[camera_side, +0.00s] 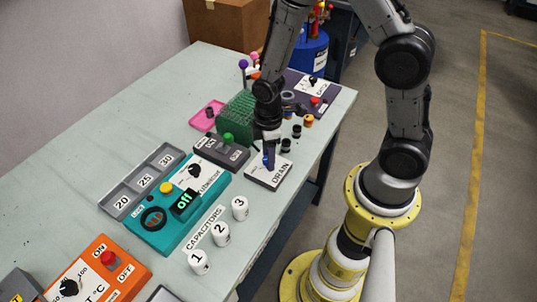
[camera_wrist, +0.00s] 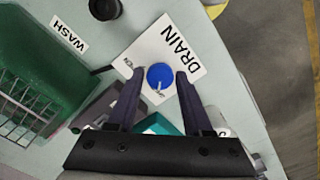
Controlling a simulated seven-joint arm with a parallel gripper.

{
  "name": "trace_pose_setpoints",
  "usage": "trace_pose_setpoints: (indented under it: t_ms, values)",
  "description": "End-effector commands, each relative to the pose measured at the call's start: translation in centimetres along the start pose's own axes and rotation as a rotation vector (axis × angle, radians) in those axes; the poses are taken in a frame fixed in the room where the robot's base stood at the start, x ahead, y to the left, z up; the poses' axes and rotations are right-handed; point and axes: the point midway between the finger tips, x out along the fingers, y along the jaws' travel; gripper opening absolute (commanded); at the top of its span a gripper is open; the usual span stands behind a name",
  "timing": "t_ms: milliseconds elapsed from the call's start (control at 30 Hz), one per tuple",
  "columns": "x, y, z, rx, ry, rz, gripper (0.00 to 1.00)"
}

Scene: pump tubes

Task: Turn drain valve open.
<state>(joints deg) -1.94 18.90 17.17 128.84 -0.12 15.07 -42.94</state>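The drain valve is a round blue knob (camera_wrist: 160,76) with a small pale mark near its lower edge. It sits on a white plate (camera_wrist: 147,43) lettered DRAIN. In the side view the DRAIN box (camera_side: 262,178) lies near the table's right edge, and the knob is mostly hidden by my gripper (camera_side: 268,152). In the wrist view my gripper (camera_wrist: 159,74) is open, with one dark finger on each side of the knob and a gap showing on both sides. Whether the fingertips are down at knob height is hard to tell.
A grey box with a green button (camera_side: 228,138) stands just left of the DRAIN box. A green rack (camera_side: 238,112) stands behind. The teal cubemixer (camera_side: 178,205) and white numbered capacitors (camera_side: 220,234) stand in front. Small dark caps (camera_side: 286,145) lie to the right.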

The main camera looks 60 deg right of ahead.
Motion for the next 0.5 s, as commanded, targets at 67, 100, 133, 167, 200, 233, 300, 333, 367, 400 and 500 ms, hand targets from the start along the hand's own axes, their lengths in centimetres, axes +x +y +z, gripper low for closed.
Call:
trace_pose_setpoints:
  t_ms: [67,100,133,167,200,233,300,333,367,400,500]
  values:
    - [-0.02,0.01,-0.01,0.0,0.0,0.0,0.34]
    - [-0.02,0.01,-0.01,0.0,0.0,0.0,0.27]
    - [-0.02,0.01,-0.01,0.0,0.0,0.0,0.21]
    - [-0.02,0.01,-0.01,0.0,0.0,0.0,0.16]
    - [-0.03,0.01,-0.01,0.0,0.0,0.0,0.09]
    - [-0.03,0.01,-0.01,0.0,0.0,0.0,0.03]
    - [-0.03,0.02,-0.01,0.0,0.0,0.0,0.0]
    - [-0.03,0.02,-0.01,0.0,0.0,0.0,0.0]
    - [-0.03,0.02,-0.01,0.0,0.0,0.0,0.0]
    - [-0.04,0.02,-0.01,0.001,0.0,0.0,0.0]
    - [-0.04,0.02,-0.01,0.008,0.0,0.0,0.0]
